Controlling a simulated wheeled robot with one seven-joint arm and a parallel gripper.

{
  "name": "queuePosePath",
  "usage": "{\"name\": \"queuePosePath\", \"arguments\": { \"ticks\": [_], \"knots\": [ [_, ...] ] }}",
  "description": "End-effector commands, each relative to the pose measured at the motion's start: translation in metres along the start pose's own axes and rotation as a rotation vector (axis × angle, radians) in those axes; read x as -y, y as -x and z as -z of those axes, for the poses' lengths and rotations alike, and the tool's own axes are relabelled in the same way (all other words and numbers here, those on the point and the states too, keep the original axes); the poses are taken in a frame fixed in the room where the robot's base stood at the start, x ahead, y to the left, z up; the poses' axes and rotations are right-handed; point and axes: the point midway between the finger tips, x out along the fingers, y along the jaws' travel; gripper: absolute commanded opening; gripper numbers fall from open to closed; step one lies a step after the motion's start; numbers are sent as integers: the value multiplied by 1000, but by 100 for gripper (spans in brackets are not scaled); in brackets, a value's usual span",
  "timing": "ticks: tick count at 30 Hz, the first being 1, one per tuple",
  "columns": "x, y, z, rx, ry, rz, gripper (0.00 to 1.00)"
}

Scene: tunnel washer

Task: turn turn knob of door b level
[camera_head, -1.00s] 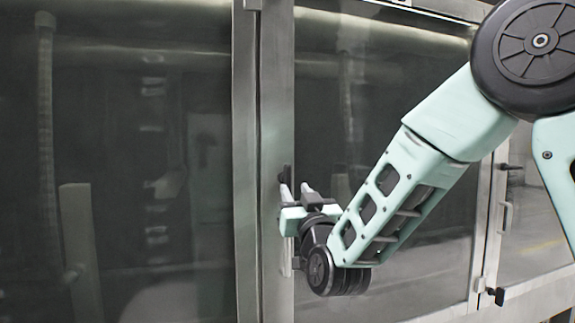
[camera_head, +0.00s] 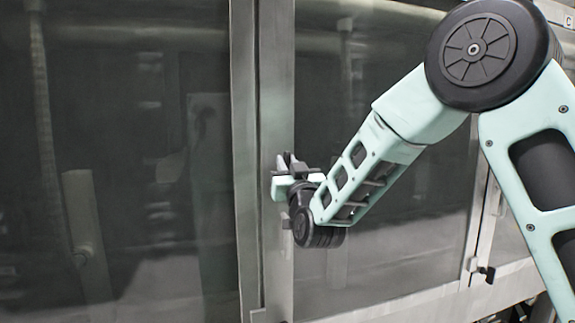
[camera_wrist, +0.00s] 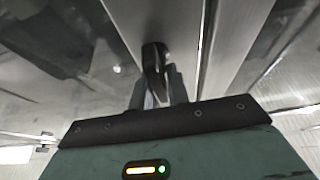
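A black turn knob (camera_wrist: 153,58) sits on the metal door frame in the wrist view, its long side nearly upright in the picture. My gripper (camera_head: 290,162) is at this door frame (camera_head: 275,100) in the head view, with its fingertips pointing up at the knob's place. In the wrist view the fingers reach up from the dark gripper edge to the knob's lower part and overlap it. Whether they press on it cannot be told. The gripper and fingers hide most of the knob in the head view.
Large glass panels (camera_head: 130,130) lie on both sides of the upright frame. A second black latch (camera_head: 487,272) is on the frame at the lower right. A plate marked C (camera_head: 568,20) shows at the upper right edge.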

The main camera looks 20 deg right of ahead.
Motion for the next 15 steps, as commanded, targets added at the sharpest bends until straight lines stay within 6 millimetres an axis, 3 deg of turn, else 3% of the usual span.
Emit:
{"name": "queuePosePath", "arguments": {
  "ticks": [15],
  "knots": [
    [-1, 3, -6, -6, -131, -54, 0]
  ]
}}
